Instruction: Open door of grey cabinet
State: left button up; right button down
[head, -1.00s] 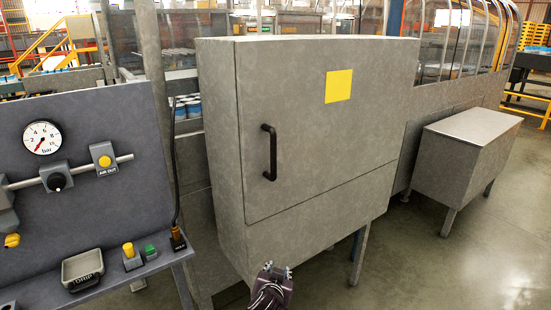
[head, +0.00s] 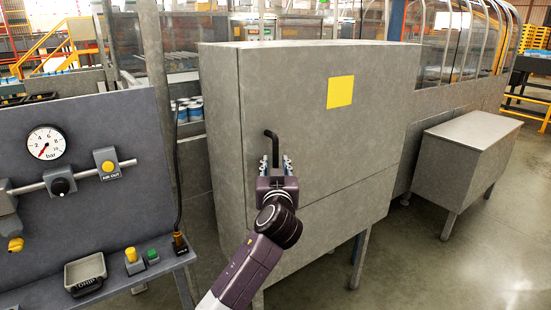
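The grey cabinet (head: 219,130) stands in the middle of the head view. Its door (head: 375,120) is shut and bears a yellow square (head: 340,92). The black handle (head: 272,136) is on the left side of the door; only its upper end shows, as my gripper covers the rest. My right gripper is not in view.
A grey panel (head: 90,125) with a pressure gauge (head: 46,142), knobs and buttons stands close on the left. A small metal tray (head: 85,273) lies on its ledge. A lower grey box (head: 470,150) on legs stands to the right. The floor (head: 440,270) at front right is clear.

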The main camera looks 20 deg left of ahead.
pick_arm(q)
jog(key=shift+x, duration=0.9)
grip_shut()
